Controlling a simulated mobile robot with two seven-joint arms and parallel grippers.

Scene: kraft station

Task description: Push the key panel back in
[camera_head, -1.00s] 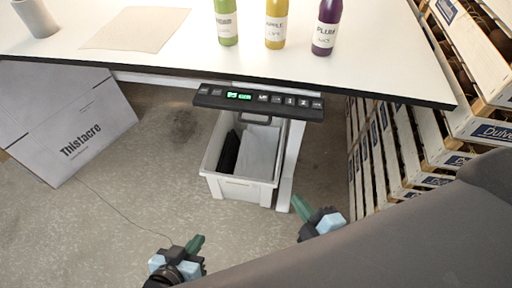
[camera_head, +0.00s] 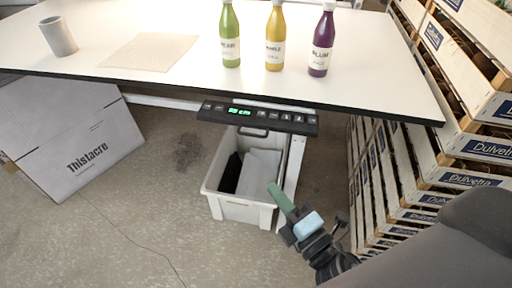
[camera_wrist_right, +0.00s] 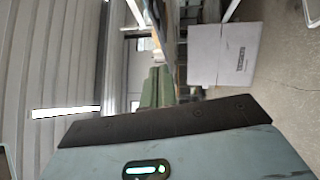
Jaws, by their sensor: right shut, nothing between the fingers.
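The key panel (camera_head: 258,117) is a long black strip with a green lit display and a row of buttons. It hangs under the front edge of the white table (camera_head: 375,75) and juts out past that edge. My right gripper (camera_head: 272,187) has green fingers and is shut and empty. It is below the panel and apart from it, in front of the white bin. In the right wrist view its green fingers (camera_wrist_right: 157,88) point away from the camera; the panel cannot be made out there. My left gripper is not in view.
A white bin (camera_head: 211,181) stands under the table beside a white table leg (camera_head: 295,160). A Thistacre carton (camera_head: 75,140) is at left, wooden crates (camera_head: 430,165) at right. Bottles (camera_head: 275,38), a grey cup (camera_head: 58,36) and a brown sheet (camera_head: 150,52) are on the table.

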